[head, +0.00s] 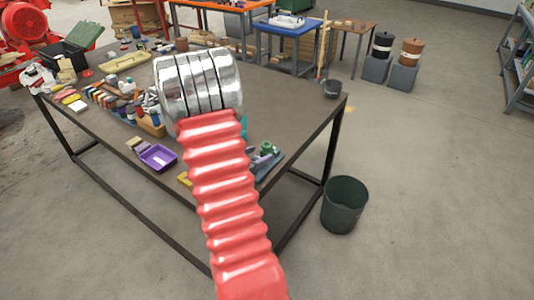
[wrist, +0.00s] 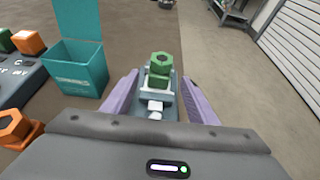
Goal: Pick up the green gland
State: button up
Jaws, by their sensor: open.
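The green gland (wrist: 160,66) stands upright in the wrist view, with a hexagonal top and a dark hole in it. It sits at a grey-blue holder (wrist: 173,94) with pale parts in front of it. My gripper (wrist: 158,84) is open, its two purple fingers apart to the left and right of the lower view. The gland appears between and slightly beyond the fingertips; contact cannot be told. In the head view the green gland (head: 266,147) is near the table's front right edge, and my red ribbed arm hides most of the gripper.
A teal open box (wrist: 78,72) stands left of the gland, with orange hexagonal parts (wrist: 13,127) farther left. In the head view a purple tray (head: 158,158) and several small items lie on the table (head: 290,105). A dark green bin (head: 344,205) stands on the floor.

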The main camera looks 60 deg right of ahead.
aim_at(264, 152)
jog(key=shift+x, duration=2.25)
jog(key=c, duration=1.2)
jog(key=shift+o, duration=0.2)
jog(key=shift+r, duration=4.95)
